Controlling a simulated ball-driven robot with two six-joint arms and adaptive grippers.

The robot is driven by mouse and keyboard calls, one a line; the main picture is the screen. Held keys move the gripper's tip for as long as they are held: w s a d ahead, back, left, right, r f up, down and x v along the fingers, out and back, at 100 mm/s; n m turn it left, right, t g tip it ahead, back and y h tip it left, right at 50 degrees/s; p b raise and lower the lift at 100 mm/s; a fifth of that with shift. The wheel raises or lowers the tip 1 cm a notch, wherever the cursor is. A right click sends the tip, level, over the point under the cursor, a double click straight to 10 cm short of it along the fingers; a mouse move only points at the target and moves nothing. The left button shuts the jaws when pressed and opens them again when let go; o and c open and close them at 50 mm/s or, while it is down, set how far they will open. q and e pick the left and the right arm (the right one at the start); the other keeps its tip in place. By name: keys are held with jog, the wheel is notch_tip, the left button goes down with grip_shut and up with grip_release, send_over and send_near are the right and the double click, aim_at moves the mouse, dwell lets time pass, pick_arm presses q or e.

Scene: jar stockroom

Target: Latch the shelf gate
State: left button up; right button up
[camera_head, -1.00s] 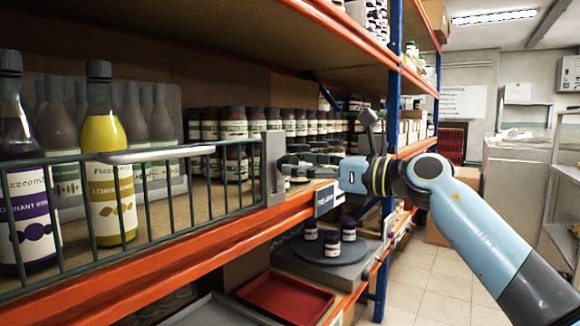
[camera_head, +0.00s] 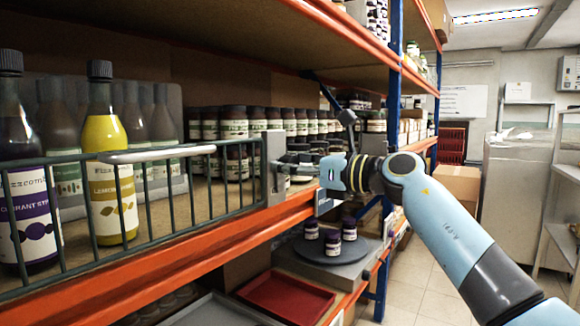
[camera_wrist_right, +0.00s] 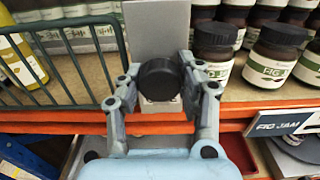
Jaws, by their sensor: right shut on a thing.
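The green wire shelf gate (camera_head: 150,185), with a pale handle bar (camera_head: 160,153), stands along the shelf's front edge in the head view. Its right end meets a grey upright latch plate (camera_head: 274,160); the plate also shows in the right wrist view (camera_wrist_right: 157,30). A round black latch knob (camera_wrist_right: 159,80) sits at the front of the plate. My right gripper (camera_head: 290,165) is shut on the knob, with one finger on each side of it in the wrist view (camera_wrist_right: 160,88). Whatever lies behind the knob is hidden. My left gripper is out of view.
A yellow bottle (camera_head: 104,155) and a dark bottle (camera_head: 25,180) stand behind the gate. Dark-lidded jars (camera_wrist_right: 272,52) stand just right of the plate, above a fig jam label (camera_wrist_right: 285,124). Below are a red tray (camera_head: 285,298) and a round grey turntable (camera_head: 330,249) with small jars.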

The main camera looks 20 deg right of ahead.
jog(key=shift+r+m+p, duration=0.15)
jog(key=shift+m+p, duration=0.35)
jog(key=shift+p, duration=0.3)
jog(key=m+p, duration=1.3)
jog(key=p, duration=0.3)
jog(key=shift+r+m, duration=0.1)
jog(key=shift+m, duration=0.3)
jog(key=shift+m+p, duration=1.45)
jog(key=shift+m, duration=0.15)
jog(key=shift+f, duration=0.2)
jog(key=o, duration=1.2)
jog(key=shift+c, duration=0.2)
jog(key=shift+s, duration=0.15)
